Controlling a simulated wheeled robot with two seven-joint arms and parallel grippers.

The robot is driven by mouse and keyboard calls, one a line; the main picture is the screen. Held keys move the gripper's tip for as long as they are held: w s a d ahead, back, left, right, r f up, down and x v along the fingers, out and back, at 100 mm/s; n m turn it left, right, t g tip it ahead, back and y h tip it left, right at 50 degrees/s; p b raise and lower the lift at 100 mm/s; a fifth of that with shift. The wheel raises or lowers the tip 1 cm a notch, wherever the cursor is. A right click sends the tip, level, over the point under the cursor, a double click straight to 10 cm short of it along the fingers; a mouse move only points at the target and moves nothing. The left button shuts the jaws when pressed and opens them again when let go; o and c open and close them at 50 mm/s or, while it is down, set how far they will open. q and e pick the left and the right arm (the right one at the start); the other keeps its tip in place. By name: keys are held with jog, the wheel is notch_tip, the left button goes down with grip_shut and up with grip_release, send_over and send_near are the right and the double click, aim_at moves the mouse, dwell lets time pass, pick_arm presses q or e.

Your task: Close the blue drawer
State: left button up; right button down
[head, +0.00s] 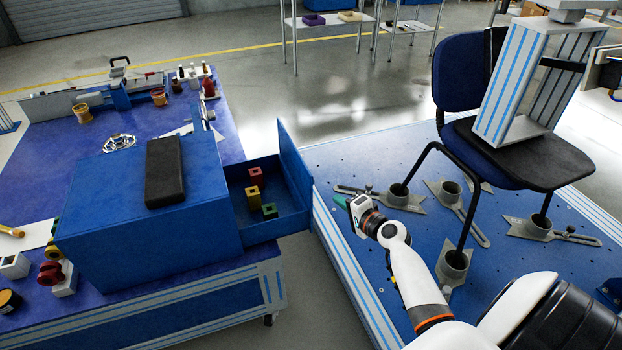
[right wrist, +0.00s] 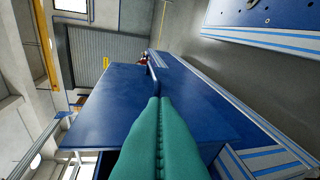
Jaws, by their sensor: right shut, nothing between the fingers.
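The blue drawer (head: 270,226) sticks out to the right from the blue cabinet (head: 150,240) in the head view, pulled open. Its tall front panel (head: 295,165) stands at its right end. Red, yellow and green blocks (head: 254,194) lie inside. My right gripper (head: 340,201) is just right of the front panel, with a small gap showing between them. Its green fingers are shut and empty, and they show in the right wrist view (right wrist: 157,125) against large blue surfaces. I cannot tell from that view whether they touch anything. My left gripper is not in view.
A black pad (head: 164,172) lies on the cabinet. The cabinet stands on a blue table (head: 60,150) with cups and tools. At right, a chair (head: 465,80) carrying a striped block (head: 510,85) stands on a blue platform (head: 350,165), its legs in metal holders.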

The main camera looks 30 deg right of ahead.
notch_tip(320, 180, up, 8)
jog(key=w+d+m+t+b, duration=0.1)
jog(key=d+t, duration=0.1)
jog(key=t, duration=0.1)
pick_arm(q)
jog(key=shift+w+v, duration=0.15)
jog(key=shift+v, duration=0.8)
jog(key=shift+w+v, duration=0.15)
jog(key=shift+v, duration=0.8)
pick_arm(e)
jog(key=w+a, duration=0.4)
jog(key=w, duration=0.6)
jog(key=shift+w+m, duration=0.3)
jog(key=shift+w, duration=0.1)
jog(key=shift+r, duration=0.1)
